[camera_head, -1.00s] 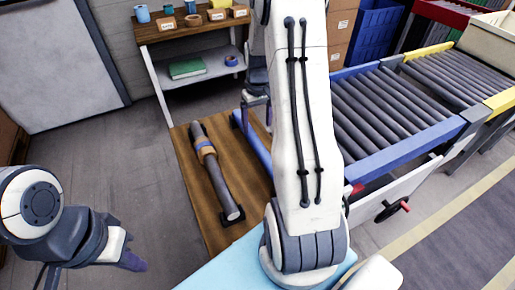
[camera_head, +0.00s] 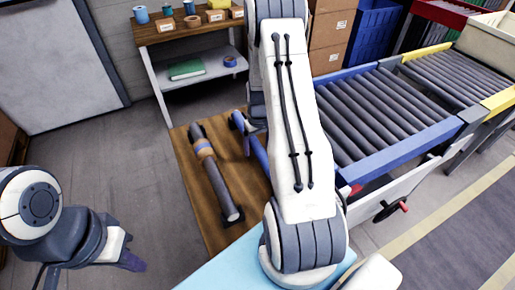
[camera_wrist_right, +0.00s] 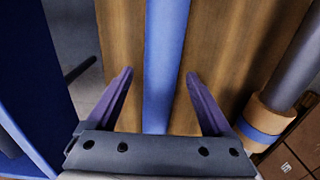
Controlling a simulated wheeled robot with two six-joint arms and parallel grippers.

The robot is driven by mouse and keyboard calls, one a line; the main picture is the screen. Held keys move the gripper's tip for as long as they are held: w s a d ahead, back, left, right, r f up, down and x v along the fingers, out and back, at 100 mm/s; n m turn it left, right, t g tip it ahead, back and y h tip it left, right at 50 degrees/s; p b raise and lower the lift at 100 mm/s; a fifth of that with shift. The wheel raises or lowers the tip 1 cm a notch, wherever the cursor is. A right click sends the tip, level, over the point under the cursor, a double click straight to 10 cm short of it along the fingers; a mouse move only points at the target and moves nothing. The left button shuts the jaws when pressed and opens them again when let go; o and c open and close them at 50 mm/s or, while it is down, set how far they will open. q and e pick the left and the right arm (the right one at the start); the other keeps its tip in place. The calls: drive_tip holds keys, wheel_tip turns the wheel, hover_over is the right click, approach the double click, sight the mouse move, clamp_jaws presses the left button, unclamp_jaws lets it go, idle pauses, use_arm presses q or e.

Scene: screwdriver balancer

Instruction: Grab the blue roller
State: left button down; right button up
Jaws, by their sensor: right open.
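The blue roller (camera_head: 261,156) lies on the wooden table, partly hidden behind my right arm in the head view. In the right wrist view the blue roller (camera_wrist_right: 165,60) runs lengthwise between the two purple fingers of my right gripper (camera_wrist_right: 158,90). That gripper is open, with a gap on both sides of the roller, and is not closed on it. In the head view it is mostly hidden by my arm. My left gripper (camera_head: 132,262) hangs at the lower left, away from the table; its finger gap does not show.
A dark grey roller (camera_head: 220,187) with a tan and blue band lies on the wooden table (camera_head: 196,202) left of the blue one. A roller conveyor (camera_head: 375,120) stands to the right. A shelf (camera_head: 205,75) is behind. Open floor lies left of the table.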

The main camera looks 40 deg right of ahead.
clamp_jaws()
drive_tip(key=shift+r, duration=0.1)
